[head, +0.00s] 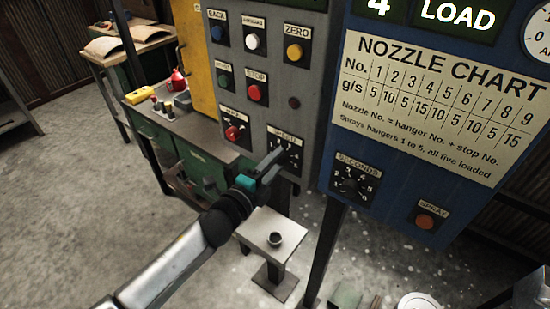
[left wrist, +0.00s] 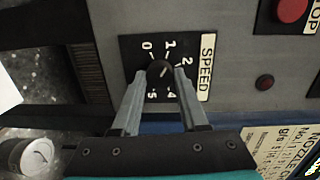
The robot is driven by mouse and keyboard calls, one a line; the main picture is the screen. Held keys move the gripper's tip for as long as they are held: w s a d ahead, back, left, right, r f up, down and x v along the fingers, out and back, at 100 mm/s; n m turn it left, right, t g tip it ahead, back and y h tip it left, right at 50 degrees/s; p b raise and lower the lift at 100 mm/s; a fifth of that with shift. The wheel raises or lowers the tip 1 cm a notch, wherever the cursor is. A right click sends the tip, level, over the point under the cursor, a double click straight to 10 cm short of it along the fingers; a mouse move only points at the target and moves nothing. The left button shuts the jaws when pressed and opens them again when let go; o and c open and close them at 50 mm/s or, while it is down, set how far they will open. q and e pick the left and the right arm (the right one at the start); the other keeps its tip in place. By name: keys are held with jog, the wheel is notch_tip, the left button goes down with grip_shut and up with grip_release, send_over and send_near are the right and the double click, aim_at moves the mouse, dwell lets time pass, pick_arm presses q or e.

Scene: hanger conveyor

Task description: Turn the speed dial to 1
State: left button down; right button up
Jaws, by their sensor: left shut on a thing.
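The speed dial (left wrist: 158,71) is a round black knob on a black square plate under a SPEED label, on the grey control panel. In the left wrist view the plate is turned sideways, and the numbers 0, 1, 2, 4 and 5 show around the knob. The 3 is hidden behind a finger. My left gripper (left wrist: 160,82) has its two grey fingers on either side of the knob, shut on it. In the head view the gripper (head: 276,160) reaches the SPEED plate (head: 290,145) and covers part of it. I cannot tell which number the knob's pointer marks. My right gripper is not in view.
Above the dial are a red STOP button (head: 254,93) and a yellow ZERO button (head: 294,52). A red knob (head: 233,133) is to its left. The blue panel (head: 400,200) with a SECONDS dial (head: 348,185) stands close on the right. A small stand (head: 262,222) is below.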

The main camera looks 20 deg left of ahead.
pick_arm(q)
jog(key=shift+n+p, duration=0.4)
jog(key=shift+n, duration=0.4)
jog(key=shift+c, duration=2.2)
grip_release()
jog(key=v, duration=1.5)
jog(key=shift+r+b, duration=0.15)
jog(key=shift+b, duration=0.15)
jog(key=shift+s+a, duration=0.1)
